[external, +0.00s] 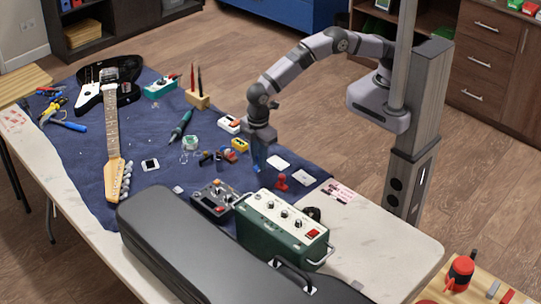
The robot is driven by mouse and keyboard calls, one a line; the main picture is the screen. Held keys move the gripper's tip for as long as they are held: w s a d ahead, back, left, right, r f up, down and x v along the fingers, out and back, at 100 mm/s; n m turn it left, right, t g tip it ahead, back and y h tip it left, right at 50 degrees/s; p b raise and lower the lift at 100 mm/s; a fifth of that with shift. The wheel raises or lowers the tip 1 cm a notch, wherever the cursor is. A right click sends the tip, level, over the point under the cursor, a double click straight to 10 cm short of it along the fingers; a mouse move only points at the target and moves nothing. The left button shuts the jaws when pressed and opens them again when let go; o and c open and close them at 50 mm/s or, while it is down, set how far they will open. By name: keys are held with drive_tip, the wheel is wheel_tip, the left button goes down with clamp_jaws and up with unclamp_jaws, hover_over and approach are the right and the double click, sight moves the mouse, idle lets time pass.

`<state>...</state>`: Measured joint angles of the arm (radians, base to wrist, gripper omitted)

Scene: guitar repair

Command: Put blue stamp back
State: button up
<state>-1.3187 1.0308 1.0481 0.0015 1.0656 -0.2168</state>
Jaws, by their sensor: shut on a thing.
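My gripper (259,150) points down over the blue cloth, near the right part of the table. It is shut on the blue stamp (257,168), whose lower part shows below the fingers. The stamp looks upright; I cannot tell whether its base touches the cloth. A red stamp (282,183) stands to the right and nearer the camera, apart from the blue one. A white card or pad (278,163) lies just right of my gripper, and another (305,178) lies beyond the red stamp.
A green amplifier box (282,230), a grey pedal device (213,198) and a black case (180,245) fill the near side. A yellow box (240,145), a white-orange device (230,124) and small parts lie left of my gripper. The guitar (112,130) lies far left.

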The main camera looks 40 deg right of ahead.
drive_tip(key=shift+f, duration=1.05)
drive_tip(key=shift+f, duration=0.2)
drive_tip(key=o, duration=0.8)
drive_tip(key=shift+o, duration=0.2)
drive_tip(key=shift+r, duration=0.1)
wheel_tip(320, 180, up, 12)
drive_tip(key=shift+r+b, duration=0.15)
drive_tip(key=shift+b, duration=0.55)
